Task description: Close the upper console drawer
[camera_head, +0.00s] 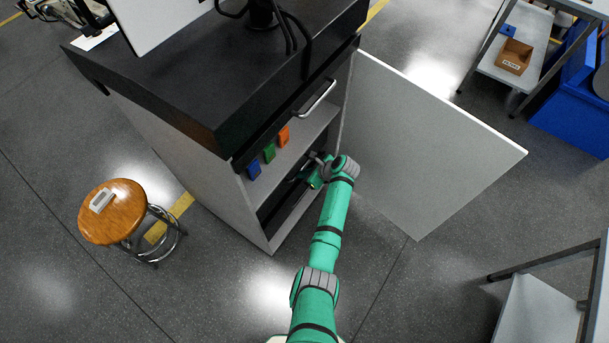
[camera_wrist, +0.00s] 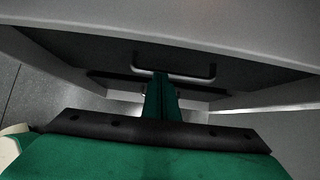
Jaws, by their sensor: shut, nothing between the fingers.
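The console (camera_head: 190,75) has a black top and a pale grey body. A silver bar handle (camera_head: 317,98) shows high on its open side, above a pale ledge. Below is a dark recess where my gripper (camera_head: 306,174) reaches in from the front. In the wrist view my gripper (camera_wrist: 162,80) has its green fingers together and empty. How far any drawer stands out is unclear, and my wrist hides part of the recess.
A white door (camera_head: 430,140) stands wide open right of my arm. Blue (camera_head: 254,170), green (camera_head: 269,153) and orange (camera_head: 284,136) blocks sit along the ledge. A wooden stool (camera_head: 113,212) stands at left. Open floor lies in front.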

